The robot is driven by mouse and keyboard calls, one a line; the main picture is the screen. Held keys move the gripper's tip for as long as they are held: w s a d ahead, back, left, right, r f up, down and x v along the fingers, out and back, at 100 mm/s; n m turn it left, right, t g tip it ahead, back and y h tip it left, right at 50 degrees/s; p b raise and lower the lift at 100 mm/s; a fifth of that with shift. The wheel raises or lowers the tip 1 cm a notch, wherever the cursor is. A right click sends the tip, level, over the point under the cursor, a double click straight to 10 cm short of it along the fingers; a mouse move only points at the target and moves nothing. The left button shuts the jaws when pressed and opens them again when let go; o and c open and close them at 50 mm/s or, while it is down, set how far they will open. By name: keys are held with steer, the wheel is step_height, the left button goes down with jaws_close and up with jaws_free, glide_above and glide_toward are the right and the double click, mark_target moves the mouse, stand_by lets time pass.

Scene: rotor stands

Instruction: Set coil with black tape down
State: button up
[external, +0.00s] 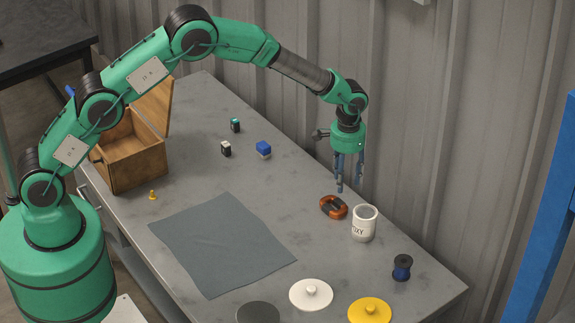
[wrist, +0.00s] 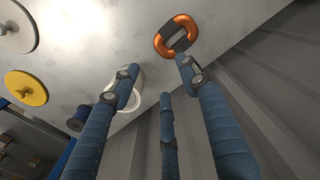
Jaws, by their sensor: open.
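The copper coil with black tape (external: 333,207) lies flat on the grey table, just left of a white cup. It also shows in the wrist view (wrist: 177,37), copper-orange with dark tape across its middle, apart from the fingers. My gripper (external: 350,188) is above the table, a little above and behind the coil in the external view. Its blue fingers (wrist: 160,85) are spread open with nothing between them.
The white cup (external: 364,224) stands close to the coil. A blue spool (external: 402,268), white disc (external: 311,294) and yellow disc (external: 370,311) are nearer the front. A grey cloth (external: 222,243) lies left. A wooden box (external: 135,155) stands open. The corrugated wall (external: 440,120) borders the table.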

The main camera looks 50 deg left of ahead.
steer(key=s+a+r+t, duration=0.1)
steer(key=s+a+r, duration=0.5)
steer(key=r, duration=0.5)
steer(key=s+a+r+t, duration=0.1)
steer(key=s+a+r, duration=0.3)
steer(key=s+r, duration=0.6)
steer(key=s+a+r+t, duration=0.1)
steer(key=s+a+r, duration=0.35)
steer(key=r, duration=0.85)
steer(key=s+a+r+t, duration=0.1)
steer(key=s+a+r, duration=0.2)
steer(key=s, duration=0.6)
steer(key=s+a+r, duration=0.2)
steer(key=s+r, duration=0.1)
steer(key=s, duration=0.6)
steer(key=s+a+f+t, duration=0.1)
steer(key=s+a+f, duration=0.1)
steer(key=s, duration=1.3)
steer(key=shift+s+a+t, duration=0.3)
steer(key=shift+s+a, duration=0.05)
steer(key=shift+a, duration=0.35)
